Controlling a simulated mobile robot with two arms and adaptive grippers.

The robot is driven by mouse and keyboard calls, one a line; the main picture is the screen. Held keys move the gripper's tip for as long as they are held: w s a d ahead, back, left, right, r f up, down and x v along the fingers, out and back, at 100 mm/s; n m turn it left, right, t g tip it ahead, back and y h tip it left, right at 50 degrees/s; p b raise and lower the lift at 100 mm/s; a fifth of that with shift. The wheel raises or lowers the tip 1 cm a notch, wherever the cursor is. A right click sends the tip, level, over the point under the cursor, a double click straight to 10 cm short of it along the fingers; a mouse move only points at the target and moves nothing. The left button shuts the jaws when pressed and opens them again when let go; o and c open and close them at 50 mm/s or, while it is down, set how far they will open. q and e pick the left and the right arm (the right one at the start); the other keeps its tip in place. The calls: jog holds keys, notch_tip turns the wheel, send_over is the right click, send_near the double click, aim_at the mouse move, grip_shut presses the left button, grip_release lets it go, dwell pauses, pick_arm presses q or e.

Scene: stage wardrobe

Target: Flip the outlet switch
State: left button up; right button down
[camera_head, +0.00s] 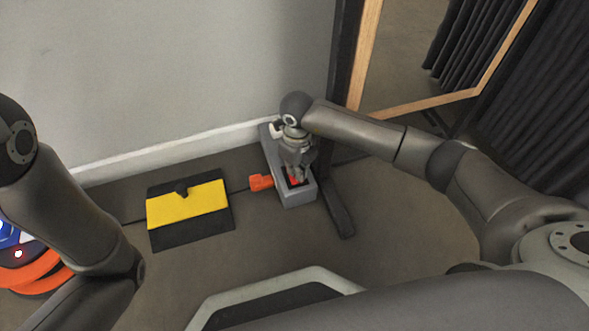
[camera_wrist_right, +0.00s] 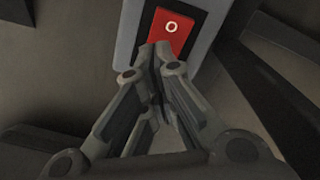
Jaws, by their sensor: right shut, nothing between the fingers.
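The outlet (camera_head: 297,197) is a long grey box on the floor by the wall. Its red rocker switch (camera_wrist_right: 172,29) shows in the right wrist view with a white "O" on its face, set in a dark frame. In the head view only a bit of red (camera_head: 294,180) shows beneath my right gripper (camera_head: 297,178). That gripper also shows in the right wrist view (camera_wrist_right: 155,50), shut and empty, with its fingertips at the lower edge of the switch. I cannot tell whether they touch it. My left gripper is out of view; only my left arm shows.
An orange plug (camera_head: 261,182) sits at the outlet's left side. A black and yellow cable ramp (camera_head: 188,205) lies on the floor to the left. A wood-framed mirror (camera_head: 440,101) and dark curtains (camera_head: 540,95) stand at the right. An orange and blue object (camera_head: 30,272) is at the far left.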

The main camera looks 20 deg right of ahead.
jog(key=shift+r+p, duration=1.5)
jog(key=shift+r, duration=0.45)
jog(key=shift+r+p, duration=0.55)
jog(key=shift+r, duration=0.05)
